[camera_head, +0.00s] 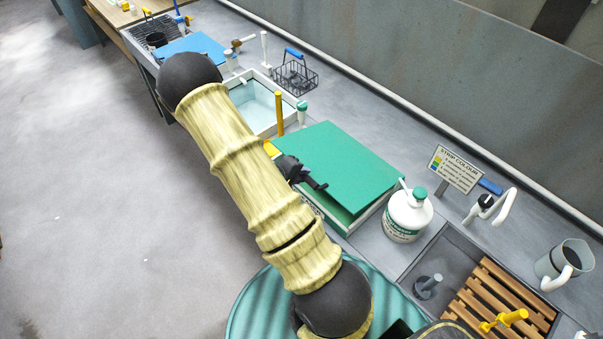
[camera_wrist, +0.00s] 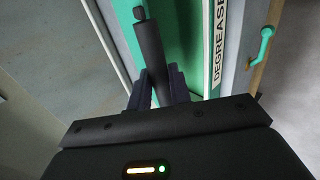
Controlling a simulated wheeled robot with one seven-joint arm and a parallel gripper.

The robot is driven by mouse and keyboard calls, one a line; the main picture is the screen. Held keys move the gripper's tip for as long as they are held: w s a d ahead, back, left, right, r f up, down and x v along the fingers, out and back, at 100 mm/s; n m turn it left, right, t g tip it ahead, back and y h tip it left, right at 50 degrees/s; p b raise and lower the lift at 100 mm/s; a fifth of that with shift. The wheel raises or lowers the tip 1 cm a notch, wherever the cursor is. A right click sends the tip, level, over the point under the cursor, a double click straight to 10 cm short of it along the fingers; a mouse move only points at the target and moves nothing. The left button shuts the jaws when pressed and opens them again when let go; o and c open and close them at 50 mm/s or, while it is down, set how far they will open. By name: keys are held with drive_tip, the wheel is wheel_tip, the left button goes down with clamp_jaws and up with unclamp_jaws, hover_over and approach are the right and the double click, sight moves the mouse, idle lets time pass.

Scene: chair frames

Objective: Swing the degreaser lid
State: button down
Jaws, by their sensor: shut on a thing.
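The degreaser lid (camera_head: 335,160) is a flat green panel over a pale tub (camera_head: 371,214) on the bench. Its near edge looks slightly raised, with a dark wedge under it. My gripper (camera_head: 302,174) is at the lid's left edge in the head view, partly hidden by my arm. In the wrist view my gripper (camera_wrist: 157,88) is shut on a dark cylindrical handle (camera_wrist: 149,50) with a small knob at its tip. Behind it are the green lid surface (camera_wrist: 187,45) and a white label reading "DEGREASE", cut off (camera_wrist: 218,42).
A white bottle with green cap (camera_head: 408,216) stands right of the lid. A sink with a wooden slatted rack (camera_head: 497,300), a sign (camera_head: 456,168) and a grey jug (camera_head: 565,262) are further right. A water basin (camera_head: 256,106) and yellow post (camera_head: 279,113) are beyond the lid.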

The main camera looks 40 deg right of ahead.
drive_tip(key=shift+f, duration=0.1)
drive_tip(key=shift+a+f+b, duration=0.3)
drive_tip(key=shift+f+b, duration=0.35)
drive_tip(key=shift+f, duration=0.65)
drive_tip(key=shift+a+f+b, duration=0.25)
drive_tip(key=shift+f+b, duration=0.4)
drive_tip(key=shift+f, duration=0.6)
drive_tip(key=shift+a+f+b, duration=0.3)
drive_tip(key=shift+f+b, duration=0.35)
drive_tip(key=shift+f, duration=0.65)
drive_tip(key=shift+f, duration=0.4)
drive_tip(key=c, duration=1.3)
unclamp_jaws()
drive_tip(key=shift+o, duration=0.5)
drive_tip(key=v, duration=1.7)
drive_tip(key=shift+s+a, duration=0.2)
